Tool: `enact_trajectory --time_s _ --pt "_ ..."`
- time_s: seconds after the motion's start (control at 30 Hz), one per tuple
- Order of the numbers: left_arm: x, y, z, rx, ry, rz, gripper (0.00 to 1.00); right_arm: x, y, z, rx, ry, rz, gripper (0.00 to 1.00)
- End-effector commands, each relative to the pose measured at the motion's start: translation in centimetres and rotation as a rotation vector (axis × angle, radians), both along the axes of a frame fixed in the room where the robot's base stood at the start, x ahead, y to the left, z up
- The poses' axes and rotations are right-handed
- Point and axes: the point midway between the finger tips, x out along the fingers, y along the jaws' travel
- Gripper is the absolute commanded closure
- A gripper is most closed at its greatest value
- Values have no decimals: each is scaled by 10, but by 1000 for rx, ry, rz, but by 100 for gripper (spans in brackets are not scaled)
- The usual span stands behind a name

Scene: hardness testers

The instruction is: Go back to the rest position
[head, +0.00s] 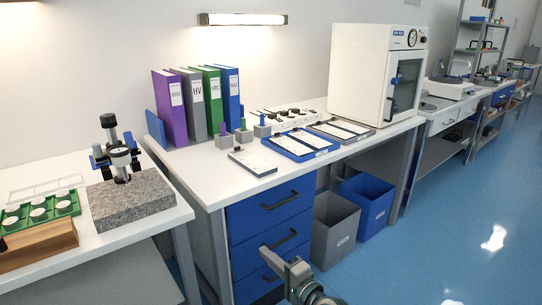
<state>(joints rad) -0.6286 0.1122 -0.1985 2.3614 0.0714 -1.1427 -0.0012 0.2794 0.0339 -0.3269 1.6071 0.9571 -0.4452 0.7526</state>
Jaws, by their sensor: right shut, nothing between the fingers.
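My right gripper (268,254) is at the bottom centre, in front of the blue drawer unit (270,217) and below the bench top. It is shut and empty, and its arm comes in from the bottom edge. Its fingertips overlap the lower drawers in the picture; whether they touch them I cannot tell. My left gripper is not in view.
A granite block (130,200) bears a tester at left. Blue floor at right is clear.

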Motion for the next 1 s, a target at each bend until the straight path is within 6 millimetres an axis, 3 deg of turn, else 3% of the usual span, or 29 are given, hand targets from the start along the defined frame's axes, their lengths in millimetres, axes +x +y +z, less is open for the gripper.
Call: enact_trajectory --time_s 0.17,0.27,0.6,0.8,1.0 --pt "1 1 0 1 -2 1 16 -40 -5 -37 -141 -9 20 100" --pt "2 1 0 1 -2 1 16 -75 -12 -65 -273 -19 42 100" --pt "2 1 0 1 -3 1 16 -228 -62 -159 -822 -22 172 100" --pt "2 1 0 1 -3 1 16 -307 -102 -186 -1098 1 269 100" --pt "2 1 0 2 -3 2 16 -356 -128 -195 -1255 26 338 100"
